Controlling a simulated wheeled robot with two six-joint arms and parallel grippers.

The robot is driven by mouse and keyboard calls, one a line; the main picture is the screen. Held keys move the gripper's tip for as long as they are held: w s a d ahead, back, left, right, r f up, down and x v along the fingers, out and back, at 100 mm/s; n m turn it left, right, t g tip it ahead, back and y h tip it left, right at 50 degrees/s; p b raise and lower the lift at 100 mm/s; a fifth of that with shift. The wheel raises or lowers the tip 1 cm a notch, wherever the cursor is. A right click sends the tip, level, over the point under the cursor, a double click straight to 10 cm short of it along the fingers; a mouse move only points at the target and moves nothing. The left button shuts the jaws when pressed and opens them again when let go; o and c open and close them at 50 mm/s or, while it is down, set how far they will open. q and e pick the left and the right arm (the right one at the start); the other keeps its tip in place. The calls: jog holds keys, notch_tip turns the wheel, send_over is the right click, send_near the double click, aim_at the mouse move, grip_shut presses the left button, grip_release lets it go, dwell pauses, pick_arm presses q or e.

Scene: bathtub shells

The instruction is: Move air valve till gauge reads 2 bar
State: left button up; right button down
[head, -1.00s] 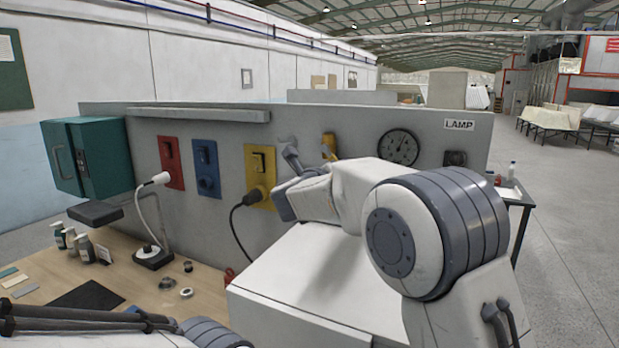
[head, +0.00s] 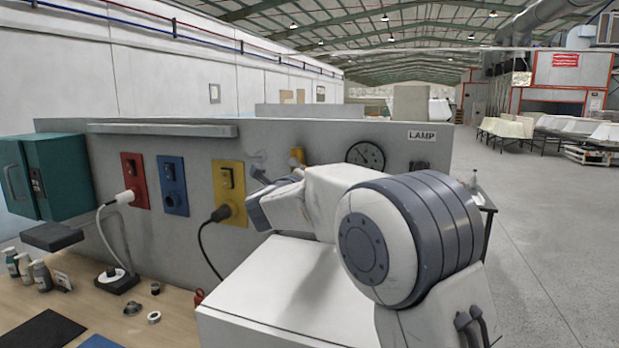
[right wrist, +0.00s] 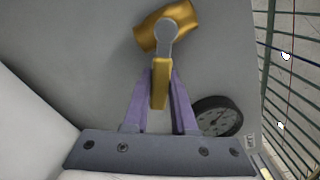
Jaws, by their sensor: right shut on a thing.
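The air valve has a brass-coloured body (right wrist: 150,32) on the grey panel and a yellow lever (right wrist: 159,88). My right gripper (right wrist: 161,80) is shut on the lever, one purple finger on each side. In the head view, my right gripper (head: 258,168) is small and partly hidden by my own arm, and the yellow valve (head: 297,156) shows just above the arm. The round gauge (head: 365,157) is on the panel to the right of the valve; it also shows in the right wrist view (right wrist: 218,117). Its reading is too small to tell. My left gripper is out of view.
Red (head: 135,180), blue (head: 172,185) and yellow (head: 229,191) socket plates are left of the valve, with cables plugged into the red and yellow ones. A teal cabinet (head: 45,175) hangs farther left. A wooden bench (head: 175,320) with bottles is below.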

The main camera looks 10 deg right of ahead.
jog(key=c, duration=0.7)
grip_release()
jog(key=b+v, duration=0.4)
jog(key=v, duration=0.6)
jog(key=shift+s+a, duration=0.15)
jog(key=shift+s, duration=0.05)
